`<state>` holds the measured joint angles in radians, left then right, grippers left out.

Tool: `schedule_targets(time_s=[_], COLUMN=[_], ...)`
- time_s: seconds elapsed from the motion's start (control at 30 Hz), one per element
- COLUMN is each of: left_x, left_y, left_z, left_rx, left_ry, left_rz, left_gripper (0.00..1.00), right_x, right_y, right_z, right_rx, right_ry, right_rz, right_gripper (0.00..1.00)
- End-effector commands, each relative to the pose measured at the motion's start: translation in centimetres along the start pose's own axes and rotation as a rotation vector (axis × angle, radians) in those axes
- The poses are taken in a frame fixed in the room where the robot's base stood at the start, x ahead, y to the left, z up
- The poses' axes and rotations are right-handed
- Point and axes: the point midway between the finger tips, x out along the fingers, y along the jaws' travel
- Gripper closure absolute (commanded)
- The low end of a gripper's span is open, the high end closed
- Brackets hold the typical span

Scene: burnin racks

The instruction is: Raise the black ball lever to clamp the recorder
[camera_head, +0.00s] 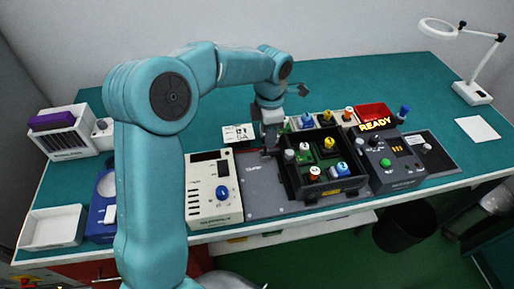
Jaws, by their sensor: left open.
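My left arm comes in from the left and arches over the bench. Its left gripper (269,150) points down above the grey plate (263,193), just left of the black tray (318,193). The gripper is open; no object shows between its fingers. I cannot make out the black ball lever; the arm and gripper hide part of this area. I cannot tell for sure which device is the recorder. A cream box with a blue knob (213,203) stands left of the plate. My right gripper is not in view.
A white rack (62,138), a white tray (53,228) and a blue device (103,213) stand at left. A lamp (472,92) stands at far right. The back of the bench is clear.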

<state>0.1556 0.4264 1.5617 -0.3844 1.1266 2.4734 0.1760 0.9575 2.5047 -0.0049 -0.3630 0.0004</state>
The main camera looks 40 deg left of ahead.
Motion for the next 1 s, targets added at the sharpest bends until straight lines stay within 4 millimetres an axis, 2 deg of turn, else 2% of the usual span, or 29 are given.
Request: schedule_targets(time_s=[0.03, 0.7, 1.0], left_x=[-0.8, -6.6, -6.7], left_y=[0.0, 0.0, 0.0], left_z=[0.0, 0.0, 0.0], left_rx=[0.0, 0.0, 0.0], left_ry=[-0.001, 0.001, 0.001], left_rz=[0.001, 0.0, 0.0], left_gripper=[0.55, 0.55, 0.55], right_x=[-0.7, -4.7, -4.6], right_y=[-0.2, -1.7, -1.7], right_z=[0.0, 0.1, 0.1], right_rx=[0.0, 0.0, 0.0], right_ry=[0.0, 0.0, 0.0], right_rz=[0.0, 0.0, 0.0], right_gripper=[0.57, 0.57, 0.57])
